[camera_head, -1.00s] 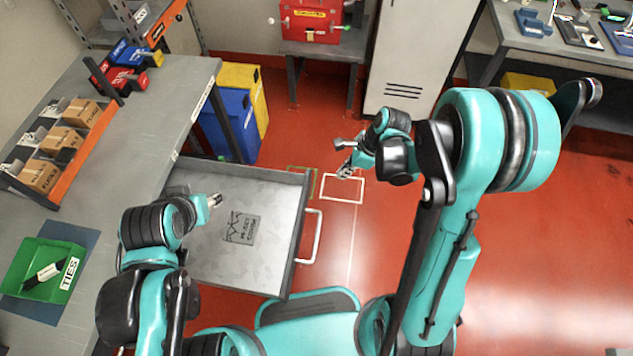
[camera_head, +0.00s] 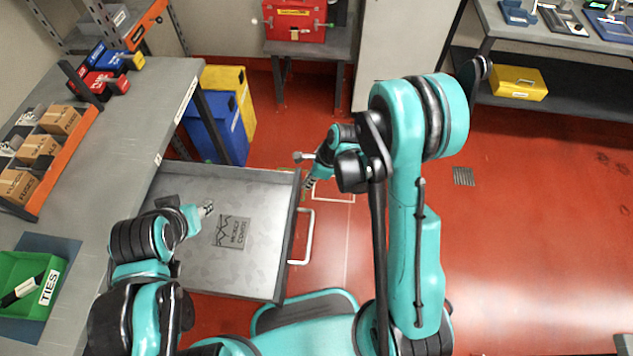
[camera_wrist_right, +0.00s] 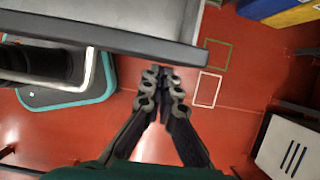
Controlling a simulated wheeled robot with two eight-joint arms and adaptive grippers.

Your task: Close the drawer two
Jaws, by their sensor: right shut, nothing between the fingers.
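An open grey drawer (camera_head: 190,262) sticks out from under the workbench, with a dark printed mark on its floor and a pale bar handle (camera_head: 308,240) on its front. My right gripper (camera_head: 309,183) is near the far end of the drawer front, just beside the handle's far end. In the right wrist view the right gripper (camera_wrist_right: 162,88) is shut and empty, with the drawer's front edge (camera_wrist_right: 130,38) just ahead of its tips; contact cannot be made out. The handle (camera_wrist_right: 75,85) shows at left there. My left gripper (camera_head: 207,208) is over the drawer interior; its jaws are too small to read.
The workbench (camera_head: 110,160) stands at left with boxes and a green TIES bin (camera_head: 20,272). Blue (camera_head: 215,135) and yellow bins stand behind the drawer. A white cabinet (camera_head: 395,50) is at the back.

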